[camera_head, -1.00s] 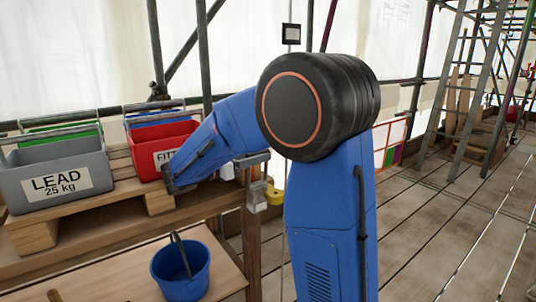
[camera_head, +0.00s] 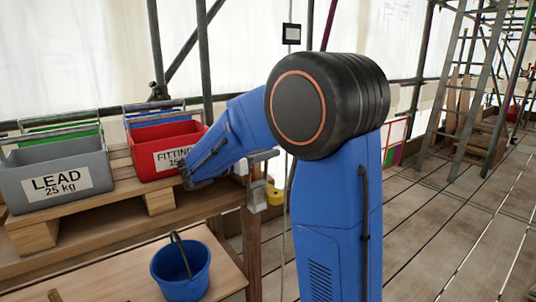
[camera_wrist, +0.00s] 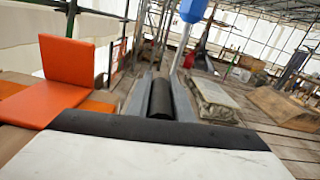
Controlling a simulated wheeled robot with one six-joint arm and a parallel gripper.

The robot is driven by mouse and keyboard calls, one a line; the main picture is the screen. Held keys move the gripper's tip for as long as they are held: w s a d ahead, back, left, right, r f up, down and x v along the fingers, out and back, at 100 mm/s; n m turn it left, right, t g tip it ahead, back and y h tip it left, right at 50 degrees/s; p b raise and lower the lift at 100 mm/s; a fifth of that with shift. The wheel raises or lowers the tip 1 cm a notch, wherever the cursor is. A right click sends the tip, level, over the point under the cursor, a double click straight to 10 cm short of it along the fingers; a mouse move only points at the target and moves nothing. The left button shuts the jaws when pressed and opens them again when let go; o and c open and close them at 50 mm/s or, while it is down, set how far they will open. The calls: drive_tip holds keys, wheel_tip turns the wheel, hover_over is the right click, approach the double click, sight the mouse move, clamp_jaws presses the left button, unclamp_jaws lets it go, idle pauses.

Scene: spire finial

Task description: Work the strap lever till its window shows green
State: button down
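A small grey fitting (camera_head: 257,196) is at the corner post of the wooden bench, with a yellow piece (camera_head: 275,193) beside it. I cannot make out a lever, strap or window colour on it. A pale grey part (camera_head: 264,157), perhaps my gripper, shows just above the fitting beside my blue arm; whether they touch is unclear. In the wrist view, two grey bars flank a black cylinder (camera_wrist: 160,98) beyond a black-edged white surface (camera_wrist: 150,160). I cannot tell if the bars are my fingers or if they grip the cylinder.
A grey LEAD crate (camera_head: 30,186) and a red fittings crate (camera_head: 148,154) stand on the bench, with green and blue crates behind. A blue bucket (camera_head: 190,285) stands lower. An orange panel (camera_wrist: 65,62) is left in the wrist view. The plank floor at right is mostly clear.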

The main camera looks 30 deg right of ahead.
drive_tip(key=s+m, duration=0.1)
drive_tip(key=s, duration=0.1)
drive_tip(key=s+f+m, duration=0.1)
drive_tip(key=s, duration=0.1)
drive_tip(key=shift+m, duration=0.4)
drive_tip(key=c, duration=1.6)
unclamp_jaws()
drive_tip(key=shift+o, duration=0.2)
drive_tip(key=a, duration=1.7)
drive_tip(key=shift+s+a, duration=0.15)
drive_tip(key=shift+s, duration=0.05)
drive_tip(key=shift+f, duration=0.1)
